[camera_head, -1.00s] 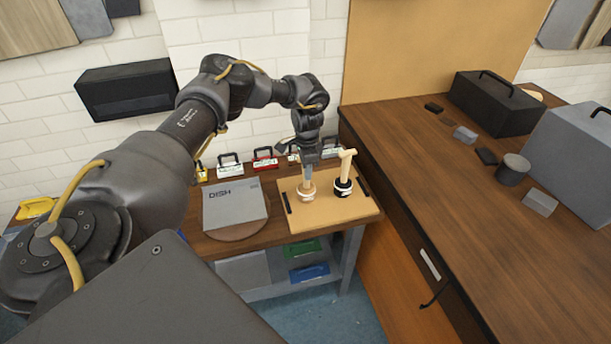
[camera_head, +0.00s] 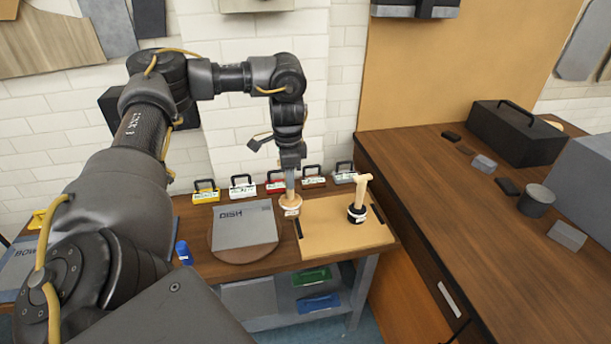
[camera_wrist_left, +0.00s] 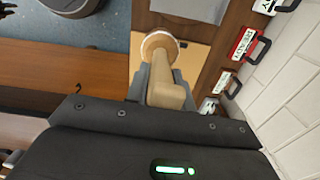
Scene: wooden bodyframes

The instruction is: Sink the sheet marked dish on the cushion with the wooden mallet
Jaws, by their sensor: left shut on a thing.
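The grey sheet marked DISH (camera_head: 245,231) lies on the round brown cushion (camera_head: 236,257), whose rim shows around it. My left gripper (camera_head: 291,168) is shut on the handle of a mallet with a pale wooden head and white label band (camera_head: 291,206). It hangs head down, near the sheet's right edge and the tan board's left edge. The wrist view shows my left gripper (camera_wrist_left: 163,88) around the pale handle (camera_wrist_left: 166,92), with the round head (camera_wrist_left: 158,43) beyond. My right gripper is not in view.
The tan board (camera_head: 340,232) has dark strips at both sides. Several labelled colored holders (camera_head: 243,188) line the wall behind. A blue object (camera_head: 183,252) lies left of the cushion. A higher wooden bench (camera_head: 450,200) with boxes stands at the right.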

